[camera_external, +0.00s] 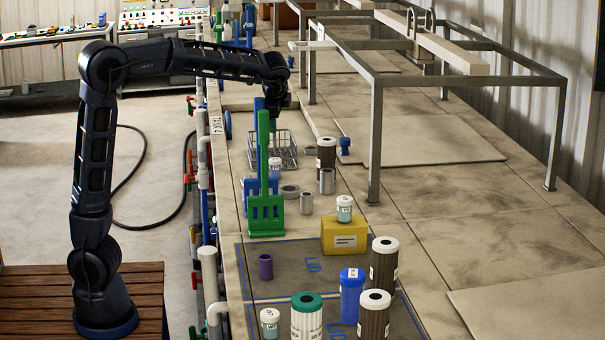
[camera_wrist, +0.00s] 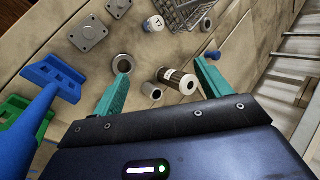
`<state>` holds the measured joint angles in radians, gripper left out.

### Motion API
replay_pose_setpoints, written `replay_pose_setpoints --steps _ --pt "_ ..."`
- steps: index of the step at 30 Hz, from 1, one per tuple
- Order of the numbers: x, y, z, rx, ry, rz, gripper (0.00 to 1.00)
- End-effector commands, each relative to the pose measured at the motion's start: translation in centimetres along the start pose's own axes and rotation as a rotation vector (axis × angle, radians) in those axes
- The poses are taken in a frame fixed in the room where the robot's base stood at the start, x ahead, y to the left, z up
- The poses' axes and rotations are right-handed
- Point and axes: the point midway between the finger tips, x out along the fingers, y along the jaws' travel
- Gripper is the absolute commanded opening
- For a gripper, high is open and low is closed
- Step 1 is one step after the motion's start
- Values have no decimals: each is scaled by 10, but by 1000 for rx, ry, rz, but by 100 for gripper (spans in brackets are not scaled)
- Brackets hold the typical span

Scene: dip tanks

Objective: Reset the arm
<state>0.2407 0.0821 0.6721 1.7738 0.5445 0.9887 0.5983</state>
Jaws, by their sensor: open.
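My arm reaches from its base at the left over the long bench. My gripper (camera_external: 284,100) hangs above the bench, near the wire basket, in the external view; its fingers are hard to make out there. In the wrist view my gripper (camera_wrist: 161,66) shows two teal fingers spread wide apart, with nothing held. Below it lie a grey ring (camera_wrist: 123,62), a grey cylinder (camera_wrist: 152,91) and a dark filter with a white end cap (camera_wrist: 186,85). They appear lower than the fingers, on the bench top.
A wire basket (camera_external: 288,156), green holder (camera_external: 266,215) and blue holder (camera_wrist: 55,76) stand close by. A white-lidded jar (camera_external: 344,208) sits on a yellow block (camera_external: 345,236). Several filters stand at the near end. A metal frame (camera_external: 374,140) rises at right.

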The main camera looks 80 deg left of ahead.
Motion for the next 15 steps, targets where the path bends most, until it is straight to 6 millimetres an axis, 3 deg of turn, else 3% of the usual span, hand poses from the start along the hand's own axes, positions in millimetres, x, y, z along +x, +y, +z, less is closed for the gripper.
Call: replay_pose_setpoints --steps 1,3,9,12,15 --pt "7 5 26 -62 -7 38 76" --pt "15 16 57 -146 -19 91 76" --pt "22 65 128 -369 -29 236 76" --pt "12 97 141 -439 -4 295 76" --pt "-6 130 139 -468 48 341 76"
